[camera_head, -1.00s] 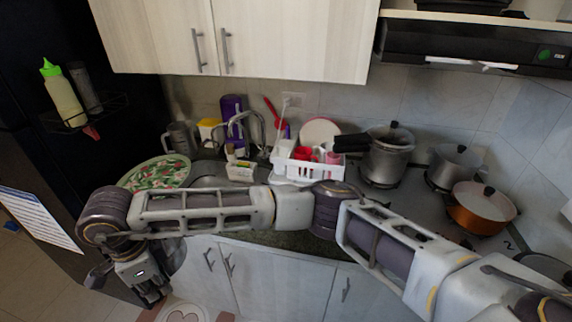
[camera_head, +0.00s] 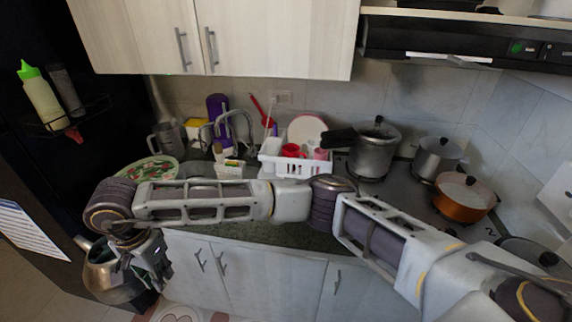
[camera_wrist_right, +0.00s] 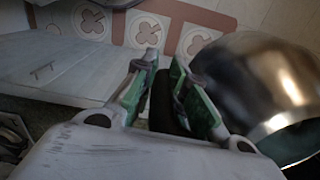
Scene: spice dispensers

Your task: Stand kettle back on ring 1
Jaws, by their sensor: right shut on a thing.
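The kettle (camera_head: 112,276) is shiny metal, low at the left in the head view, in front of the counter and below its top. It looks tilted. My right gripper (camera_head: 146,268) is shut on its dark handle (camera_wrist_right: 164,100); the green-padded fingers stand on either side of the handle in the right wrist view (camera_wrist_right: 160,92). The kettle's round body fills the right of that view (camera_wrist_right: 262,75). The stove (camera_head: 408,202) is at the right of the counter. I cannot make out which ring is ring 1. My left gripper is out of view.
A pressure cooker (camera_head: 373,152), a steel pot (camera_head: 436,158) and an orange pan (camera_head: 462,198) stand on the stove. A white dish rack (camera_head: 285,167), a patterned plate (camera_head: 150,170) and a grey jug (camera_head: 166,138) are on the counter. My right arm crosses before it.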

